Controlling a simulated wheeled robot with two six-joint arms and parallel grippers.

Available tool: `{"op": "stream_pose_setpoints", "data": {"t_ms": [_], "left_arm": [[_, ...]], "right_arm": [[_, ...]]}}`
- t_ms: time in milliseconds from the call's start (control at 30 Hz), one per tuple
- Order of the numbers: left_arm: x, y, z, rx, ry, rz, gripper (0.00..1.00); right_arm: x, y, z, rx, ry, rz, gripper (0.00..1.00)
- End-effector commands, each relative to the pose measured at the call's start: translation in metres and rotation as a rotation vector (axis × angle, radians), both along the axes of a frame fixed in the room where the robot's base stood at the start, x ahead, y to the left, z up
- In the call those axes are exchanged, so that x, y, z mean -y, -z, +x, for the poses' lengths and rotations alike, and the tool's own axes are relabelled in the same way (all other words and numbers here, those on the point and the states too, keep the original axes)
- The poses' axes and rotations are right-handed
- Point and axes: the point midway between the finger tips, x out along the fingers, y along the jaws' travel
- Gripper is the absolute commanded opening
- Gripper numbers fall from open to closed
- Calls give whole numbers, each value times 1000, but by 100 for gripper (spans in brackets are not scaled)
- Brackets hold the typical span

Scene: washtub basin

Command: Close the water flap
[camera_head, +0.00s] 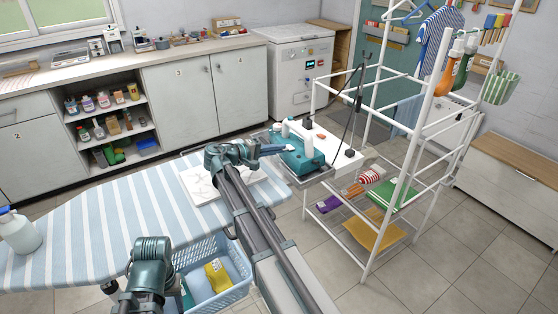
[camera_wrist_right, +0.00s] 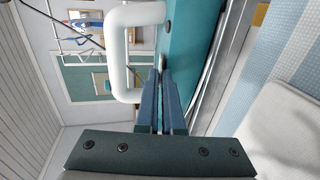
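A teal iron (camera_head: 302,158) with a white handle rests on a metal tray at the right end of the striped ironing board. In the right wrist view its teal body (camera_wrist_right: 186,50) and thick white handle (camera_wrist_right: 119,50) are close up. My right gripper (camera_head: 286,148) reaches over the board to the iron; its blue fingers also show in the wrist view (camera_wrist_right: 160,80). They look shut with nothing clearly between them, tips close beside the teal body. A small pale part (camera_wrist_right: 162,62) shows at the tips; I cannot tell whether it is the water flap or whether they touch.
The ironing board (camera_head: 100,210) carries a white folded cloth (camera_head: 205,185) and a white bottle (camera_head: 18,232). A blue basket (camera_head: 232,270) stands below. A white drying rack (camera_head: 395,190) with hanging cloths stands right of the iron. A dark cord rises behind the iron.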

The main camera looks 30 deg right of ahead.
Motion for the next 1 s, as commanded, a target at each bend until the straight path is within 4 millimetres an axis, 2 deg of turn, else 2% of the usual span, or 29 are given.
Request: {"op": "stream_pose_setpoints", "data": {"t_ms": [33,100,400,600,1000], "left_arm": [[0,19,0,0,0,0,50],[0,30,0,0,0,0,50],[0,60,0,0,0,0,50],[0,67,0,0,0,0,50],[0,67,0,0,0,0,50]], "right_arm": [[0,13,0,2,1,-30,0],[0,14,0,6,1,-73,0],[-1,16,0,15,1,-198,0],[-2,16,0,18,1,-234,0],[-2,14,0,19,1,-242,0]]}}
